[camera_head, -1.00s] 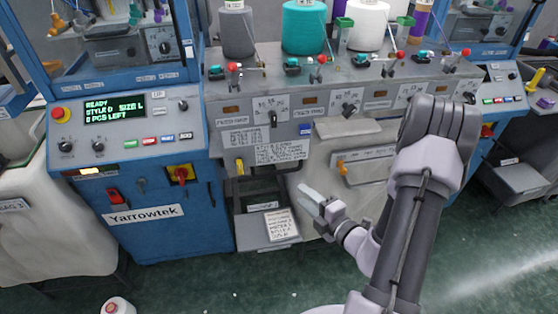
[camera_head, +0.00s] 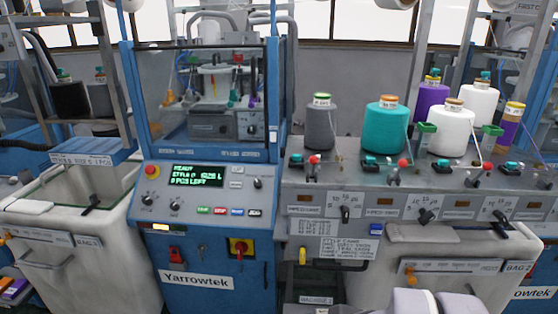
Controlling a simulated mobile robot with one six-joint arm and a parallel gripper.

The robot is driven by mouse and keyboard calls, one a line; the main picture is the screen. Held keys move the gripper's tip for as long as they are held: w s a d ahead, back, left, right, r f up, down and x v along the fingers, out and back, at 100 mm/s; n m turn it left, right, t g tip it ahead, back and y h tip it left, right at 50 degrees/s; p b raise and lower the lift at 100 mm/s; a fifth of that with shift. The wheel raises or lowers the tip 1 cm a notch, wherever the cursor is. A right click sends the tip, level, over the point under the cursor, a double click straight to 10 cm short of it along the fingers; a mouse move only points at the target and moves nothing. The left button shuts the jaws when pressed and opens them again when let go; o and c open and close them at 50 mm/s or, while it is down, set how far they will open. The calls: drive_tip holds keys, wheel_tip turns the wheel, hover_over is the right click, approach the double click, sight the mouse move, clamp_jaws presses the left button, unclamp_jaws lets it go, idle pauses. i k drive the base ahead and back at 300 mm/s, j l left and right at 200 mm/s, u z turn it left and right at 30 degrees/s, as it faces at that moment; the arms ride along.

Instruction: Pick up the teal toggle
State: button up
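I cannot tell which teal part is the toggle. Small dark-and-teal pieces sit along the grey machine top, one at the left (camera_head: 297,160), one below the teal cone (camera_head: 369,160) and others further right. Small coloured parts, among them teal ones, hang behind the window of the blue Yarrowtek machine (camera_head: 215,190), too small to make out. My gripper is not in view; only a pale part of my arm shows at the bottom right edge.
Yarn cones stand on the machine top: grey (camera_head: 319,127), teal (camera_head: 386,128), white (camera_head: 450,132) and purple (camera_head: 431,98). Red-knobbed levers stand in front of them. A pale bin (camera_head: 90,255) stands at the left and another (camera_head: 450,270) at the right.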

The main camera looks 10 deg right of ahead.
sight(434, 71)
drive_tip(key=z, duration=1.3)
